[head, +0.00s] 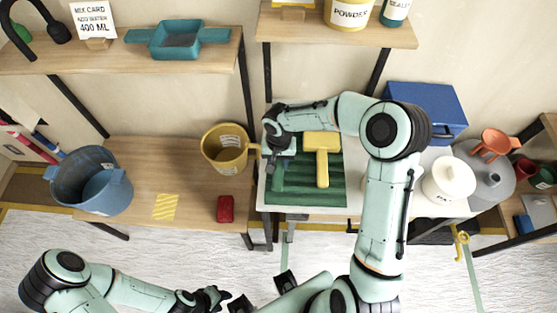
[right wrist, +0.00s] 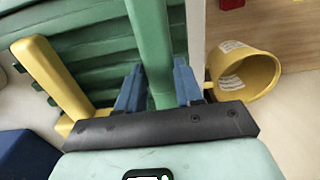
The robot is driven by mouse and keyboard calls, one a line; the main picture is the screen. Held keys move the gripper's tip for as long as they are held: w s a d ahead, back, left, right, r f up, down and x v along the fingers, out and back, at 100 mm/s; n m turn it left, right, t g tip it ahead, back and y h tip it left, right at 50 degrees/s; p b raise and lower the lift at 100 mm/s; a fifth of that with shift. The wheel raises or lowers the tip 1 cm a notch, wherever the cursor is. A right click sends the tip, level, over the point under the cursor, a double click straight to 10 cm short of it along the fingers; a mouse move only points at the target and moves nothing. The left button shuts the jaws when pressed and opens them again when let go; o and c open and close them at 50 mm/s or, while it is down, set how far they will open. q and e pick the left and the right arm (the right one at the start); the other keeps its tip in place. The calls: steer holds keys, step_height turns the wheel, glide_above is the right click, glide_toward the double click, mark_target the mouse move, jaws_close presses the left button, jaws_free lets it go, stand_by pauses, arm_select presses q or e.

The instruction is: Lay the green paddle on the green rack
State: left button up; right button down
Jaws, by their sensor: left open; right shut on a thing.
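The green rack (head: 335,190) is a ridged dark green tray on the white worktop, and its ridges also show in the right wrist view (right wrist: 95,55). My right gripper (head: 279,165) is over the rack's left side. In the right wrist view its blue fingers (right wrist: 158,88) are shut on the green paddle (right wrist: 150,35). The paddle (head: 277,181) is at the rack's left part, mostly hidden by my gripper; I cannot tell whether it touches the rack. A yellow paddle (head: 322,160) lies on the rack to its right. My left gripper (head: 208,298) is open and empty, low in the head view.
A yellow mug (head: 225,148) stands close to the left of the rack on the wooden table. A red block (head: 226,208) and a blue bucket (head: 92,182) are further left. A blue box (head: 430,105) and a white lidded pot (head: 448,182) stand to the right.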

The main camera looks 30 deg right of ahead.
steer(key=shift+f, duration=0.2)
steer(key=c, duration=0.7)
jaws_free()
steer(key=shift+o, duration=0.2)
step_height(320, 180, up, 13)
steer(key=shift+r+p, duration=0.15)
steer(key=shift+p, duration=0.15)
